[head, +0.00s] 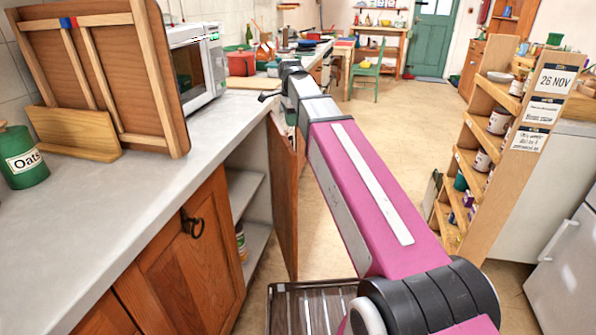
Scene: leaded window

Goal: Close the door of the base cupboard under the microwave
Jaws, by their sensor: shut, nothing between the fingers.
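The wooden door (284,200) of the base cupboard stands open. It juts out from the counter front at the far side of the opening. The open cupboard (243,192) shows pale shelves, with a small container (241,242) low inside. The white microwave (196,68) stands on the counter above. My pink arm reaches forward past the door on its right. My gripper (268,97) shows only as a small dark tip at the arm's far end, near the counter edge above the door's top. It is shut and empty. Whether it touches the door cannot be told.
A closed wooden cupboard (186,250) with a ring handle is nearer on the left. The grey counter (130,210) holds a wooden rack (112,70) and a green oats tin (22,160). A stepped shelf (480,165) stands on the right.

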